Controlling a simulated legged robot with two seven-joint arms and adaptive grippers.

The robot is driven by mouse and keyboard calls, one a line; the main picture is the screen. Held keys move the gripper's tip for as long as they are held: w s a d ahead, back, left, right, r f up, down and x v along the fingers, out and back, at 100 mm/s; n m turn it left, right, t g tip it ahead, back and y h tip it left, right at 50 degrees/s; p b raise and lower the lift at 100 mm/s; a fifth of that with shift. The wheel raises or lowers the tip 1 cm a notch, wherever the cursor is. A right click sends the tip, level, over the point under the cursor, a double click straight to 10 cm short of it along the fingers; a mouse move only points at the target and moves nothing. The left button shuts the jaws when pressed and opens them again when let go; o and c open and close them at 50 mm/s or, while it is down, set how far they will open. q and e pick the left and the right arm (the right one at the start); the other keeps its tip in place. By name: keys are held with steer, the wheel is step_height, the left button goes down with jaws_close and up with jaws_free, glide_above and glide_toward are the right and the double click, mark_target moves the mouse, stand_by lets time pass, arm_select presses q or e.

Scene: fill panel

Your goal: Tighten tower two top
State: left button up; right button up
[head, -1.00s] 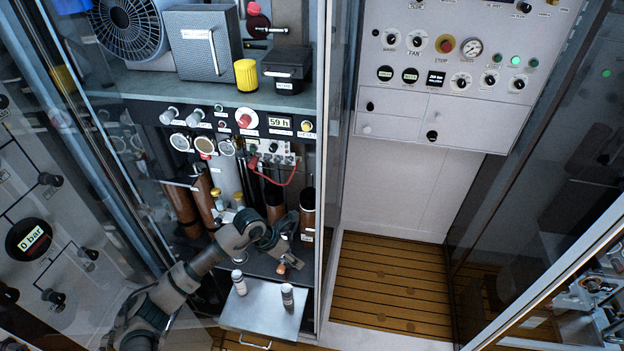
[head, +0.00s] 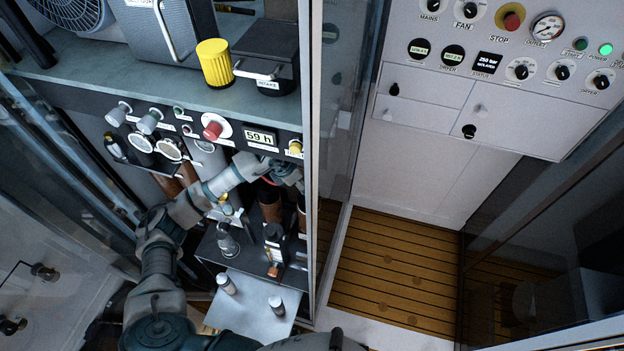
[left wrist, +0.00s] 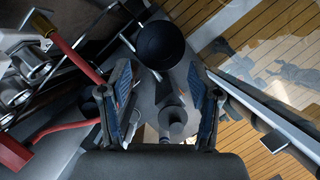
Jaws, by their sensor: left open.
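Brown filter towers stand in the left cabinet under the control strip; one (head: 271,211) stands near the middle and another (head: 301,216) beside the right post. I cannot tell which is tower two. My left gripper (head: 290,174) is at the upper end of these towers, partly in shadow below the strip. In the left wrist view my left gripper (left wrist: 159,75) is open, with its two fingers apart. A round black cap (left wrist: 160,45) shows just beyond the fingertips, apart from them. My right gripper is not in view.
Above, a shelf carries a yellow cap (head: 215,64) and a black box (head: 266,62). The cabinet's right post (head: 311,150) is close to my left gripper. A red lever-like part (left wrist: 75,55) is at left in the wrist view.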

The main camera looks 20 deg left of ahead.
arm_select(q)
steer(key=x, duration=0.2)
steer(key=shift+s+d+f, duration=0.1)
steer(key=shift+d+f, duration=0.05)
steer(key=shift+f, duration=0.1)
steer(key=x, duration=0.3)
steer(key=shift+f+p, duration=0.3)
steer(key=shift+f, duration=0.05)
steer(key=shift+w+f, duration=0.3)
steer(key=shift+f, duration=0.05)
steer(key=shift+s+d, duration=0.1)
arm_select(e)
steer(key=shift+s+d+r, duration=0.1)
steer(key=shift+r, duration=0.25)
arm_select(q)
steer(key=c, duration=1.1)
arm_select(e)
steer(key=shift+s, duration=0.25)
